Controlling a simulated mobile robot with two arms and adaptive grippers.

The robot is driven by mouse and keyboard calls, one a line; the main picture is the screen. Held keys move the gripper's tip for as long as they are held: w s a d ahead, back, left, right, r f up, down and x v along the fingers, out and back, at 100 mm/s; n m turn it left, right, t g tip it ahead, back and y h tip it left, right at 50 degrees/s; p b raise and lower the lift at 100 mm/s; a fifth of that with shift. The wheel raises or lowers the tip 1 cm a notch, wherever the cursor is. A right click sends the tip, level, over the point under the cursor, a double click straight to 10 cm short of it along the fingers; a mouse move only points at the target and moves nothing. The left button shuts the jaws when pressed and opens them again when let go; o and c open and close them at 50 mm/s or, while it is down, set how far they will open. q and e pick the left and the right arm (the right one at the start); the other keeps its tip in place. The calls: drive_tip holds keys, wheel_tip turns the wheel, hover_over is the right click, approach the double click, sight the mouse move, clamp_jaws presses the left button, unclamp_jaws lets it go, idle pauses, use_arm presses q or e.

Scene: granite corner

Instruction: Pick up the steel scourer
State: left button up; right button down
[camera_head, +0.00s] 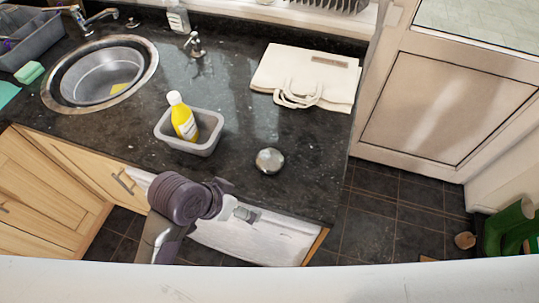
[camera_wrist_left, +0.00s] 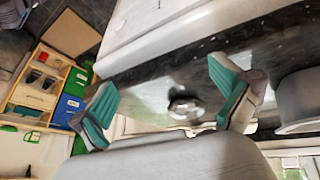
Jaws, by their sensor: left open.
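The steel scourer (camera_head: 269,161) is a small round silver ball on the dark granite worktop, close to its front edge. In the left wrist view it also shows (camera_wrist_left: 185,106), between the two fingers but farther off, with nothing touching it. My left gripper (camera_head: 224,186) is in front of the worktop edge, to the left of the scourer and nearer the camera. Its green-padded fingers (camera_wrist_left: 170,105) stand wide apart and empty in the wrist view. My right gripper is not in view.
A grey tub (camera_head: 205,146) with a yellow bottle (camera_head: 183,119) stands left of the scourer. Folded cream cloth bags (camera_head: 290,70) lie behind it. A round sink (camera_head: 75,82) is at the left. The worktop right of the scourer is clear.

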use_arm(q)
drive_tip(key=w+d+r+m, duration=0.1)
drive_tip(key=d, duration=0.1)
drive_tip(key=w+d+r+m+h, duration=0.1)
drive_tip(key=d, duration=0.1)
drive_tip(key=w+d+r+m+g, duration=0.1)
drive_tip(key=d, duration=0.2)
drive_tip(key=shift+w+d+r+m, duration=0.1)
drive_tip(key=shift+w+r+m, duration=0.15)
drive_tip(key=shift+m, duration=0.15)
drive_tip(key=w+d+r+m+g, duration=0.2)
drive_tip(key=d+r+m, duration=0.1)
drive_tip(key=d+m, duration=0.2)
wheel_tip(320, 180, up, 6)
drive_tip(key=m+y, duration=0.3)
drive_tip(key=y, duration=0.2)
hover_over(269, 157)
drive_tip(key=shift+g, duration=0.3)
drive_tip(key=f, duration=0.2)
drive_tip(key=f+p, duration=0.1)
drive_tip(key=f, duration=0.5)
drive_tip(key=shift+s+d+p, duration=0.25)
drive_tip(key=shift+s+p, duration=0.05)
drive_tip(key=shift+p, duration=0.05)
drive_tip(key=f, duration=0.1)
drive_tip(key=f+p, duration=0.2)
drive_tip(key=f, duration=0.1)
drive_tip(key=shift+w+a, duration=0.25)
drive_tip(key=shift+f, duration=0.6)
drive_tip(key=c, duration=1)
